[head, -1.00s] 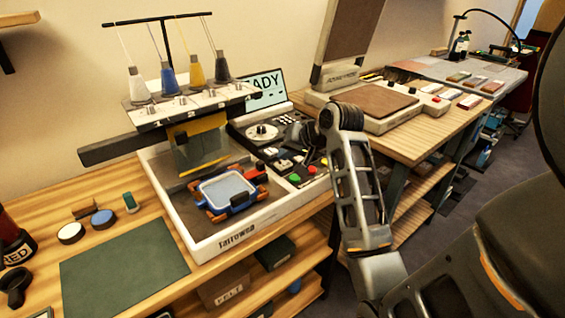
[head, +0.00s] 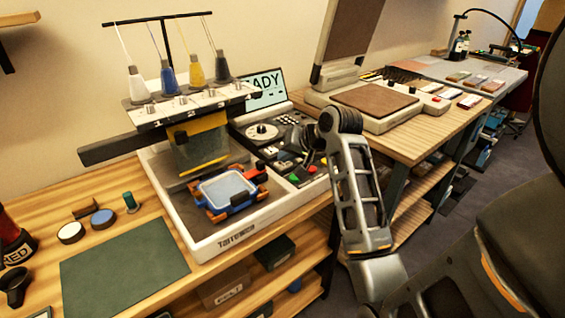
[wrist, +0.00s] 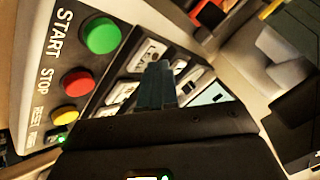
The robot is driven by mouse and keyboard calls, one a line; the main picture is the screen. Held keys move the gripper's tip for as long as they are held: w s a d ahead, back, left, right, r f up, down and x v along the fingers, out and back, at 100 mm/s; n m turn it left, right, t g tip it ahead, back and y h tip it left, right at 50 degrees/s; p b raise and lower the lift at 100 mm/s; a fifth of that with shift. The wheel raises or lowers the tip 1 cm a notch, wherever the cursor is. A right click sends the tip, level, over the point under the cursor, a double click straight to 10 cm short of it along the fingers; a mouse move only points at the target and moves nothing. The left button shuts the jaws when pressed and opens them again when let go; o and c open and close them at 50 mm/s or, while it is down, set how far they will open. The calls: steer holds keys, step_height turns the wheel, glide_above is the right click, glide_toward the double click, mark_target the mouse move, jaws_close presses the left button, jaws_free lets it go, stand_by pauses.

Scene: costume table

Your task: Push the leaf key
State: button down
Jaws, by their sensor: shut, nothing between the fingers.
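My gripper (wrist: 158,85) is shut and empty, pointing down at a control panel (wrist: 95,62) in the wrist view. Several pale keys with dark pictures lie around its fingertips. One key (wrist: 148,55) is just above and left of the tips, another (wrist: 118,93) is to the left, and another (wrist: 210,96) is to the right. The fingers hide part of the key group. I cannot tell which one bears the leaf, nor whether the tips touch a key. In the head view my gripper (head: 306,158) is over the panel's right part.
Beside the keys are a green START button (wrist: 101,35), a red STOP button (wrist: 78,82) and a yellow RESET button (wrist: 67,115). The embroidery machine (head: 190,225) holds a blue hoop (head: 228,190). A screen (head: 263,90) reading "READY" stands behind the panel.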

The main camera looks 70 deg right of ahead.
mark_target(286, 164)
steer(key=shift+r+p, duration=0.85)
steer(key=shift+p, duration=0.25)
steer(key=shift+r, duration=0.1)
step_height(286, 164, up, 6)
steer(key=p, duration=0.7)
